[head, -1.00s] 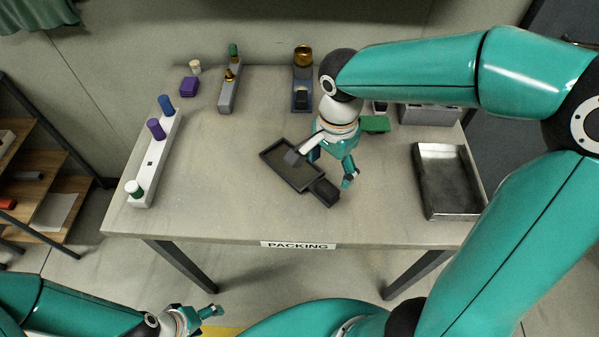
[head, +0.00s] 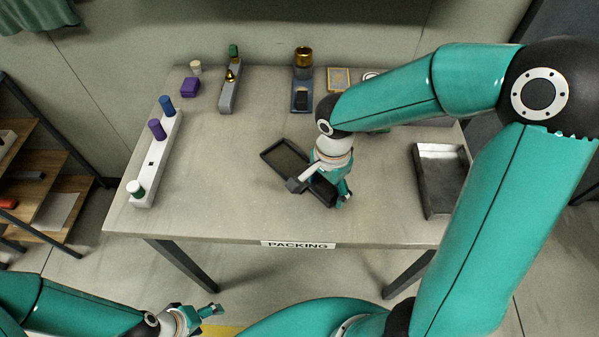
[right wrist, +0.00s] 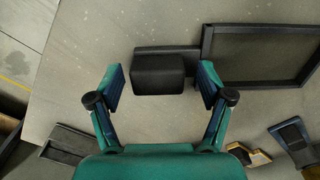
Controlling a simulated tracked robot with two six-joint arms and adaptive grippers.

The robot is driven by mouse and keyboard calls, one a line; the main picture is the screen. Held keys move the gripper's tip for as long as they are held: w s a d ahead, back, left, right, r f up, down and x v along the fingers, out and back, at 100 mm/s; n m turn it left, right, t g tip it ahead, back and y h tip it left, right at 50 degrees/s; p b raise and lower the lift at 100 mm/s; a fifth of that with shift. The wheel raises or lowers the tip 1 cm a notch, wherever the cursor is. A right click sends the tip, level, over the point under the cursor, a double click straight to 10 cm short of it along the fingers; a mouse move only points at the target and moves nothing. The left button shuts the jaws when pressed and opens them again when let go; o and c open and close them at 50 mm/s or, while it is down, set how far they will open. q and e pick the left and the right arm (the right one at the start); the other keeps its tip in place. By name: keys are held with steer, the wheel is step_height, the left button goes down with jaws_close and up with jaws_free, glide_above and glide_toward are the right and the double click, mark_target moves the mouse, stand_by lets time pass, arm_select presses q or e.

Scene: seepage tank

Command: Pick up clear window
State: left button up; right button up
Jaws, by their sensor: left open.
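The clear window (head: 284,160) appears to be the dark-framed flat panel lying on the middle of the table. In the right wrist view the framed panel (right wrist: 262,55) is at upper right, with a dark block (right wrist: 158,75) on a strip at its side. My right gripper (right wrist: 160,82) is open, with one finger on each side of that block; contact cannot be seen. In the head view my right gripper (head: 342,190) hangs over the block end and partly hides it. My left gripper (head: 212,312) is open and empty in front of the table, at the bottom.
A metal tray (head: 442,180) is on the right of the table. A white rack (head: 153,165) with coloured caps is on the left. A purple block (head: 190,87), grey holders (head: 229,92) and a gold-topped piece (head: 303,58) stand at the back. The left-centre table is clear.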

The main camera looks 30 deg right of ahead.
steer(key=c, duration=1.3)
steer(key=shift+r, duration=0.1)
